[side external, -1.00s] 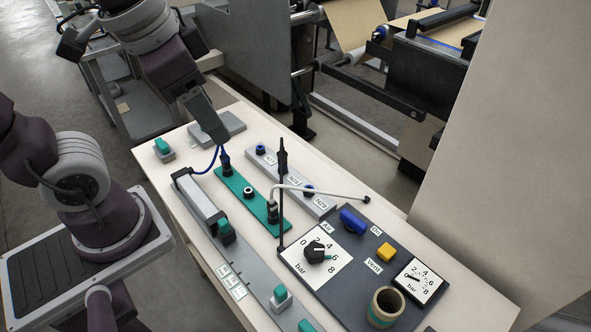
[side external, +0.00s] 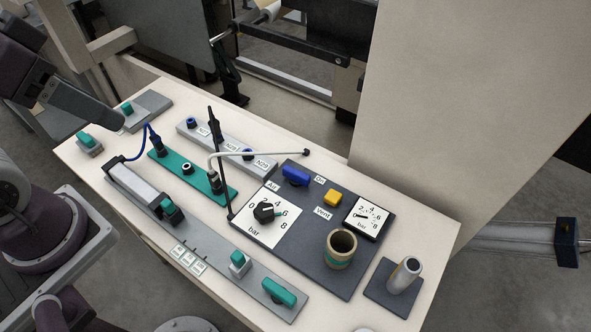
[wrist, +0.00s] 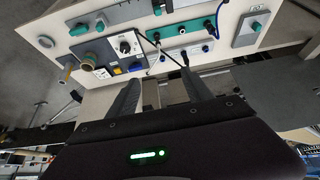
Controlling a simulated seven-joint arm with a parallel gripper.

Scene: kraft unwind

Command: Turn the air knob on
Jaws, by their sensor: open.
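The air knob (side external: 296,176) is a blue bar-shaped handle on the dark panel (side external: 318,255), lying between the labels "Air" and "On". It also shows, small, in the wrist view (wrist: 135,67). A black dial knob (side external: 264,212) sits on a white bar scale in front of it. My gripper (wrist: 160,94) shows two dark fingers spread apart with nothing between them. The panel lies beyond the fingers, well away from them. In the side view my arm's end is at the upper left, far from the blue knob; the fingertips are not clear there.
Teal switches line the table's front.

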